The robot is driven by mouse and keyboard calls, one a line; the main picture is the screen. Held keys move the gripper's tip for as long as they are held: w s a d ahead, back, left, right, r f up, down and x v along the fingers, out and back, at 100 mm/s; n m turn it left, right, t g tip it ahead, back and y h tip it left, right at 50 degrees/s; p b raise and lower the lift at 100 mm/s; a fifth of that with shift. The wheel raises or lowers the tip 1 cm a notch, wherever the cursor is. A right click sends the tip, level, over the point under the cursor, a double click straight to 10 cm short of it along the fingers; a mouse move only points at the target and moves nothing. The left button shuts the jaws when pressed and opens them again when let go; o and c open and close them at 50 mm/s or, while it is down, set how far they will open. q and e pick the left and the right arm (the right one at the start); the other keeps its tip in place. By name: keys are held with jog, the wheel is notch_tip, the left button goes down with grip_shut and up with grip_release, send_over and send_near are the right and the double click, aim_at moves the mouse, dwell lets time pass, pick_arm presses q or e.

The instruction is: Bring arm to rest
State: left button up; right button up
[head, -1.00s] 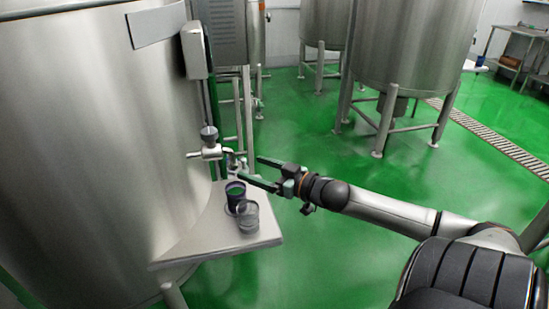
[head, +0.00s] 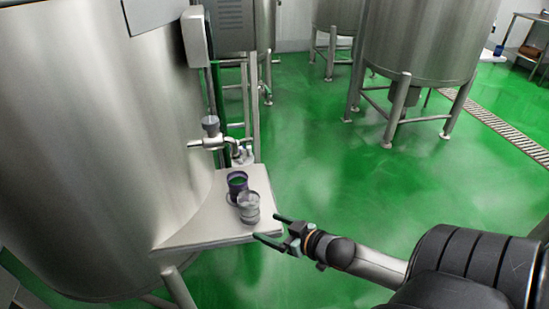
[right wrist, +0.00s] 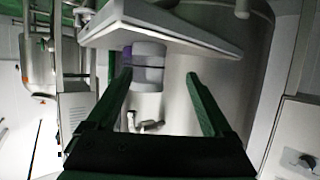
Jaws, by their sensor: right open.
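My right gripper (head: 268,228) is open and empty in the head view, by the right front edge of a small steel shelf (head: 215,225). Its two green fingers also show in the right wrist view (right wrist: 157,82), spread apart, with the cups seen beyond them. A dark purple cup (head: 237,183) stands on the shelf. A clear cup (head: 249,208) stands just in front of it, apart from the gripper. My right arm comes in from the lower right. My left gripper is not in view.
A large steel tank (head: 95,130) with a tap (head: 210,140) stands at the left, by the shelf. Another tank (head: 425,40) stands on legs at the back. A floor drain (head: 505,130) runs at the right. The green floor (head: 330,170) between is clear.

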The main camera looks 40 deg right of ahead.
jog(key=shift+s+a+f, duration=0.25)
jog(key=shift+f, duration=0.1)
dwell(0.4)
